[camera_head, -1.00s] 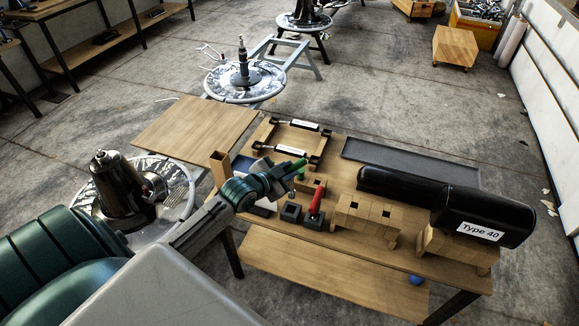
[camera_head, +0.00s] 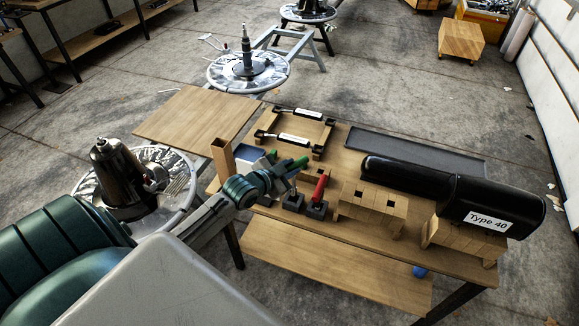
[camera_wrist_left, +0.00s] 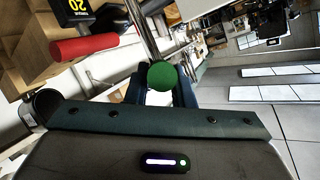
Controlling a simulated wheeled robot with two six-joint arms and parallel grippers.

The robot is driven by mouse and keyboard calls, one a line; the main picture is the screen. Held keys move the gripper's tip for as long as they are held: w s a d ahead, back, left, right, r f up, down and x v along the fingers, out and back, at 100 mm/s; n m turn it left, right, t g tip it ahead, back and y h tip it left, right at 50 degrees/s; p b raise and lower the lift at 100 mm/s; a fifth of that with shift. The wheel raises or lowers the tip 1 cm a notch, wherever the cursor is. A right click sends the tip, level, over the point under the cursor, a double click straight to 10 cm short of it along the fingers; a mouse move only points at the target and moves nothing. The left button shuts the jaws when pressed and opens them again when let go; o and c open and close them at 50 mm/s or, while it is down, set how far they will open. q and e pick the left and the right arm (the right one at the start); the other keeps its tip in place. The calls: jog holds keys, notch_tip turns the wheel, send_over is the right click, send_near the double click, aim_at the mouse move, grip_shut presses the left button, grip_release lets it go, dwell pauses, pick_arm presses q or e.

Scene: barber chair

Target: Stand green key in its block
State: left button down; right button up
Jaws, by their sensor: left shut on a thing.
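My left gripper (camera_head: 286,173) is shut on the green key (camera_head: 299,162), above the left end of the workbench. In the left wrist view the round green handle end (camera_wrist_left: 162,75) sits between the fingers, with a metal shaft running up and away from it. Below the gripper in the head view is a dark block (camera_head: 293,203) with no key visible in it. Beside it, a red key (camera_head: 320,187) stands upright in another dark block (camera_head: 316,210). The red key's handle also shows in the left wrist view (camera_wrist_left: 85,48). My right gripper is out of view.
A dark tray (camera_head: 415,152) and a wooden frame (camera_head: 295,130) lie behind.

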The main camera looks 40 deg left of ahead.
aim_at(293, 180)
pick_arm(q)
jog(key=shift+f+b, duration=0.6)
jog(key=shift+f, duration=0.5)
jog(key=shift+f+b, duration=1.45)
jog(key=shift+f, duration=0.45)
dwell(0.3)
jog(key=c, duration=1.2)
grip_release()
jog(key=shift+o, duration=0.2)
jog(key=shift+s, duration=0.1)
jog(key=p+v, duration=0.1)
jog(key=v, duration=0.9)
jog(key=shift+s+r, duration=0.25)
jog(key=shift+s, duration=0.05)
